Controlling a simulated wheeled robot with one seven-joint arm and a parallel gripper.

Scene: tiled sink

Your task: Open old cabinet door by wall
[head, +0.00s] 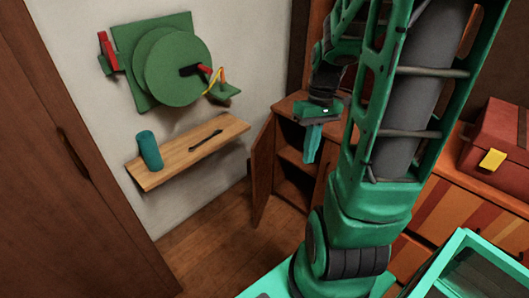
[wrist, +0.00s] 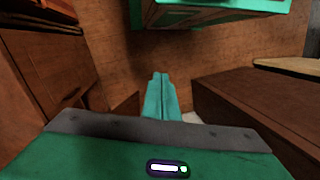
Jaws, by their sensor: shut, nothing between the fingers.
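The old wooden cabinet (head: 293,106) stands in the corner by the wall. Its door (head: 263,170) stands swung out on the left, near the wall, and a shelf and dark interior show behind it. My gripper (head: 312,145) hangs in front of the opening, to the right of the door and apart from it in the head view. Its teal fingers point down and are shut together with nothing between them. The fingers also show shut in the wrist view (wrist: 160,95), above the floor. The lower right of the cabinet is hidden behind my arm.
A wooden wall shelf (head: 190,153) with a teal cylinder (head: 149,150) and a dark tool is left of the door. A green round wall device (head: 172,66) hangs above. A red box (head: 500,140) sits on the right counter. Floor (head: 215,235) is clear left of my arm.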

